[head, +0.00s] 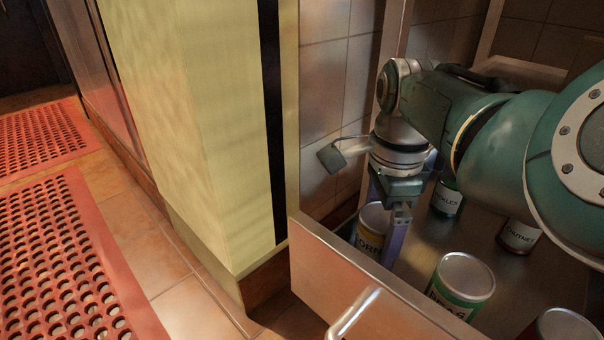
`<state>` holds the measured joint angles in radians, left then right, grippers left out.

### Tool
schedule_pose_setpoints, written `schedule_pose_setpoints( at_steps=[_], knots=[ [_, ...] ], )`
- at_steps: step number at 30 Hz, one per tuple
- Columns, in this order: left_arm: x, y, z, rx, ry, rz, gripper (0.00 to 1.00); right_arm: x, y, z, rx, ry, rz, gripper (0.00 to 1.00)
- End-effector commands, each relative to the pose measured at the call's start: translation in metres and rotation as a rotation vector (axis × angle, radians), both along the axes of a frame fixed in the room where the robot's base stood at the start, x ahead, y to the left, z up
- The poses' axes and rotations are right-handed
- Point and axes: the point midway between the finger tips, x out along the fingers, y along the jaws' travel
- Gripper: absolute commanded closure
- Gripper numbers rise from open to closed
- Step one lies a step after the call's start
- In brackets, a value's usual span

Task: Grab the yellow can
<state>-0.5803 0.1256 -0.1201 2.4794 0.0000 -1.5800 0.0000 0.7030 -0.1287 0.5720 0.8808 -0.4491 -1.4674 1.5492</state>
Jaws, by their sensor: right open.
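The yellow can (369,232), with a dark label that reads partly as "ORN", stands upright in the open drawer near its left front corner. My right gripper (391,218) points down into the drawer at the can, close against its right side. The right gripper is open. Its fingers partly cover the can's right side, and I cannot tell whether they touch it or whether the can is between them. My left gripper is not in view.
The open drawer has a front panel (345,272) with a metal handle (354,313). A green-labelled can (462,287) stands near the front, a pickles can (447,199) and a chutney can (518,237) behind it, and a red can (562,328) at lower right. A pale cabinet (210,120) stands left.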

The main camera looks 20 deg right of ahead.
Motion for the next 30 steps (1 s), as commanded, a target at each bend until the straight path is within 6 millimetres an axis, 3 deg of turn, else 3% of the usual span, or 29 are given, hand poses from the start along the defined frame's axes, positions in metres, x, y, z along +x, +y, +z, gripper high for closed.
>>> schedule_pose_setpoints(
  at_steps=[5, 30],
  knots=[
    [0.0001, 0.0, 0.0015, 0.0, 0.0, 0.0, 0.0, 0.0001, -0.0001, 0.0015, 0.0, 0.0, 0.0, 0.05],
    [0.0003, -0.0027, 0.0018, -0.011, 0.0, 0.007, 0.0, -0.0002, 0.0, 0.0012, 0.0, 0.0, 0.0, 0.99]
  ],
)
